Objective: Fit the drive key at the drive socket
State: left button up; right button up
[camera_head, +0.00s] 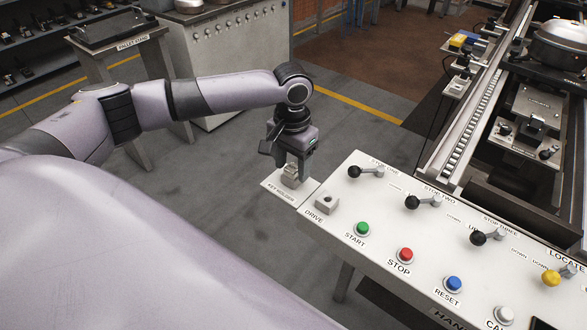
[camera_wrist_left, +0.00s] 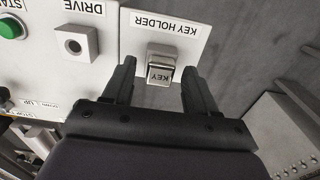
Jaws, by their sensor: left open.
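The drive key (camera_wrist_left: 160,73), a small metal block marked KEY, sits in the key holder (camera_head: 275,190) at the left end of the control panel; it also shows in the head view (camera_head: 290,178). My left gripper (camera_head: 291,172) points down over it. In the left wrist view the open fingers (camera_wrist_left: 160,82) stand on either side of the key, with gaps showing. The drive socket (camera_head: 325,203), a grey block with a dark hole, is on the panel next to the holder; it also shows in the left wrist view (camera_wrist_left: 76,43). My right gripper is not in view.
The panel carries a green START button (camera_head: 362,229), a red STOP button (camera_head: 405,255), a blue RESET button (camera_head: 453,284) and black-knobbed levers (camera_head: 412,202) close to the socket. A conveyor (camera_head: 470,130) runs behind. The floor left of the panel is clear.

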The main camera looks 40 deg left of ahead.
aim_at(292, 168)
pick_arm(q)
grip_shut()
jog(key=shift+r+p, duration=0.3)
jog(key=shift+p, duration=0.05)
jog(key=shift+r+p, duration=1.35)
jog(key=shift+p, duration=0.3)
jog(key=shift+r+p, duration=1.05)
jog(key=shift+r, duration=0.35)
jog(key=shift+d, duration=0.1)
